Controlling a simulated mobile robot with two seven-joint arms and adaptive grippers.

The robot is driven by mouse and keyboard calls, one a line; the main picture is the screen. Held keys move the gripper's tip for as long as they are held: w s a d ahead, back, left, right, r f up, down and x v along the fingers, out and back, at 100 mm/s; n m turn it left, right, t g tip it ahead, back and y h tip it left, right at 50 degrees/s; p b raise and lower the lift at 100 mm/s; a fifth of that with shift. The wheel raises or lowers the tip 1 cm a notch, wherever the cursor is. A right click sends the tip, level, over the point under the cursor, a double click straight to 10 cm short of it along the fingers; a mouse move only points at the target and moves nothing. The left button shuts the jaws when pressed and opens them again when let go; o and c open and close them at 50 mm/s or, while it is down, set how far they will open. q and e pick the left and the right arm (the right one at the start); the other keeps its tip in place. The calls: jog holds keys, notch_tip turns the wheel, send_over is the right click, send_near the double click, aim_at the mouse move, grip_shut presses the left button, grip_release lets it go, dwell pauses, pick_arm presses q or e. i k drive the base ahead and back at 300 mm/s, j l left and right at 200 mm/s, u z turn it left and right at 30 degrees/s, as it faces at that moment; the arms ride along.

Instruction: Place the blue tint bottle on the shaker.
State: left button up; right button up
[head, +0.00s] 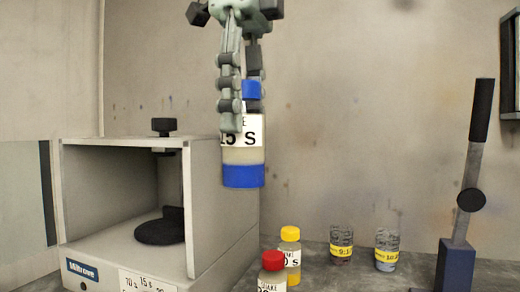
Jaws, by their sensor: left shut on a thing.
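The blue tint bottle (243,176) has a blue cap, a blue lower band and a white label ending in "5 S". My left gripper (240,115) points down and is shut on it near the cap. It holds the bottle upright in the air, in front of the shaker's right side in the picture. The shaker (215,190) is a pale box with an open front, a dark round plate (160,229) inside and a black knob (164,126) on top. The bottle is apart from the plate. My right gripper is not in view.
A yellow-capped bottle (290,258) and a red-capped bottle (272,275) stand right of the shaker. Two jars with yellow labels (341,246) (387,252) stand behind. A blue stand with a black lever (456,262) is at far right. A printed card (147,284) is at the shaker's front.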

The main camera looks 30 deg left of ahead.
aim_at(169, 226)
jog(key=k, duration=1)
